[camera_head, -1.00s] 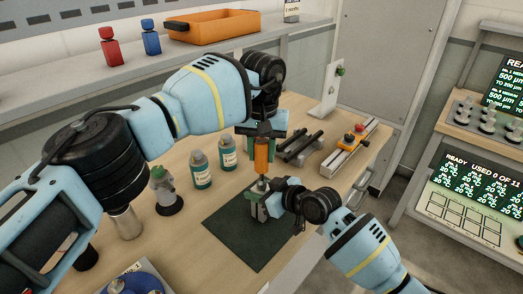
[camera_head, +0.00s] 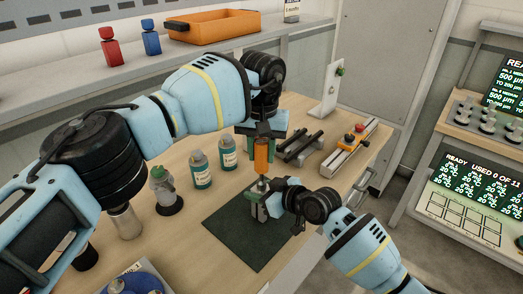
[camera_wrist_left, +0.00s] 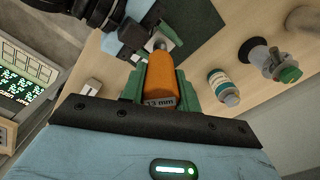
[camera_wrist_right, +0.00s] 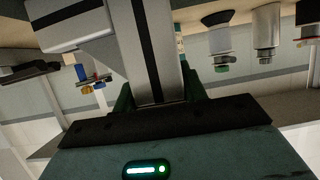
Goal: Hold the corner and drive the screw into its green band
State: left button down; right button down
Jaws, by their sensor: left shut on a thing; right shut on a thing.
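An orange driver (camera_head: 261,156), labelled "13 mm" in the left wrist view (camera_wrist_left: 160,80), stands upright with its handle in my left gripper (camera_head: 262,140). My left gripper is shut on it, green fingers on both sides. The driver's metal lower end points down onto the grey metal corner (camera_head: 262,212), which stands over the dark mat. My right gripper (camera_head: 263,202) is shut on the corner from the right. In the right wrist view the corner (camera_wrist_right: 158,50) shows as grey profile with a dark slot between the fingers. The screw and the green band cannot be made out.
Two labelled bottles (camera_head: 200,168) and a green-topped holder (camera_head: 165,190) stand left of the dark mat (camera_head: 240,240). Black bars (camera_head: 300,148) and a rail fixture (camera_head: 348,150) lie behind at right. An orange bin (camera_head: 212,27) sits on the shelf. The mat's front is clear.

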jog(key=shift+s+d+f, duration=0.1)
jog(key=shift+s+f, duration=0.05)
jog(key=shift+f, duration=0.4)
pick_arm(q)
jog(key=shift+r, duration=3)
pick_arm(e)
jog(key=c, duration=0.8)
grip_release()
jog(key=shift+o, duration=0.5)
jog(key=shift+r, duration=0.3)
jog(key=shift+r, duration=0.1)
